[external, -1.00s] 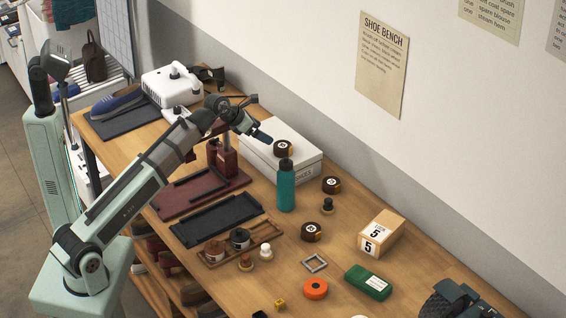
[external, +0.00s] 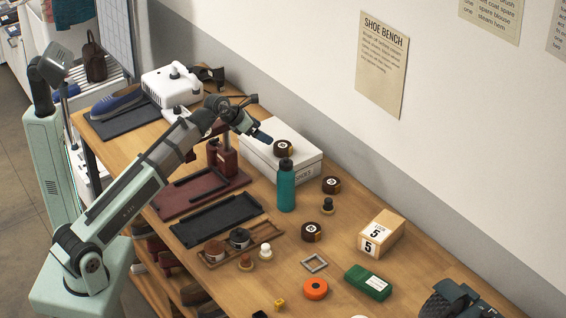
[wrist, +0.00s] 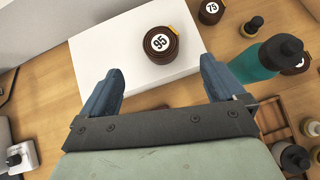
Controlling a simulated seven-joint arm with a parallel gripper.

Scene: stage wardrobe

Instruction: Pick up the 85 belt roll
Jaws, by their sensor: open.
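Three dark brown belt rolls with round white labels are in view. One roll (external: 283,148) sits on the white box; in the wrist view its label appears to read 95 (wrist: 159,43). A second roll (external: 331,185) lies on the bench right of the box; its label seems to read 75 (wrist: 211,8). A third roll (external: 311,231) lies nearer the front; in the wrist view the bottle partly hides it and its number is unreadable. I cannot read 85 on any label. My gripper (external: 264,138) is open and empty, above the white box (wrist: 130,60) near its roll.
A teal bottle (external: 286,188) stands upright between the box and the other rolls.

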